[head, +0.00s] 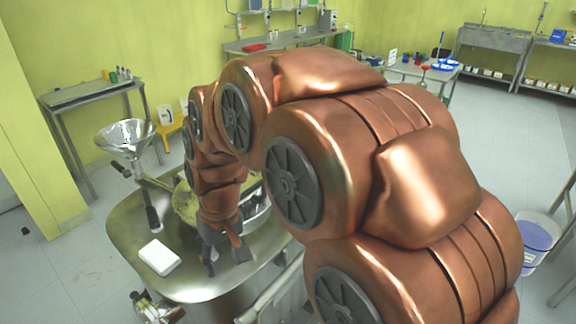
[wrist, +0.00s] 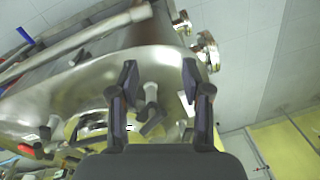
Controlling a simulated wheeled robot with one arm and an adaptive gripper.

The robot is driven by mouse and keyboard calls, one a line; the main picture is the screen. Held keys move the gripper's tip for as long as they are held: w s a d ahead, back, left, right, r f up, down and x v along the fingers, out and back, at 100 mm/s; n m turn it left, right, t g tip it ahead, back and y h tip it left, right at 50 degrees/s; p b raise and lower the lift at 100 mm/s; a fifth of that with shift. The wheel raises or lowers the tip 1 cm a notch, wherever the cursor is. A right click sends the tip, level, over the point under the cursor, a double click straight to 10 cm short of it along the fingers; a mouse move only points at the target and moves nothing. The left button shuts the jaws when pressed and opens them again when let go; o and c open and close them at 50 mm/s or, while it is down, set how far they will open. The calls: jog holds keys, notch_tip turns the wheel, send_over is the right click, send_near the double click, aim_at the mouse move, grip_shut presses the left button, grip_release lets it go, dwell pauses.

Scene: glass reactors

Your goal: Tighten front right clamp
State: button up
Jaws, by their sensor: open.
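My gripper (head: 224,258) points down over the steel reactor top (head: 140,215) in the head view, near its front edge. In the wrist view my gripper (wrist: 160,82) has its two dark fingers spread apart. A small clamp (wrist: 151,95), with a pale shank and a darker foot, shows between and below the fingers. It seems to be the front right clamp, but I cannot tell for sure. I see no finger closed on it, and cannot tell whether they touch it. In the head view my arm and gripper hide this clamp and much of the round opening.
A white block (head: 159,257) lies on the reactor top, left of my gripper. Metal fittings (wrist: 207,50) stick out past the edge in the wrist view. A bucket (head: 537,238) stands at the right.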

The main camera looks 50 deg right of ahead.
jog(key=w+d+r+m+t+p, duration=0.1)
jog(key=w+d+m+t, duration=0.1)
jog(key=w+d, duration=0.7)
jog(key=w+d+f+m+t+h+p, duration=0.15)
jog(key=w+d, duration=0.25)
jog(key=d, duration=1.1)
jog(key=w+d+m+t+h+p, duration=0.1)
jog(key=w+d+m, duration=0.2)
jog(key=d, duration=1.2)
jog(key=shift+p+x, duration=1.35)
jog(key=shift+x, duration=2.35)
jog(key=shift+w+a, duration=0.1)
jog(key=shift+c, duration=0.4)
grip_shut()
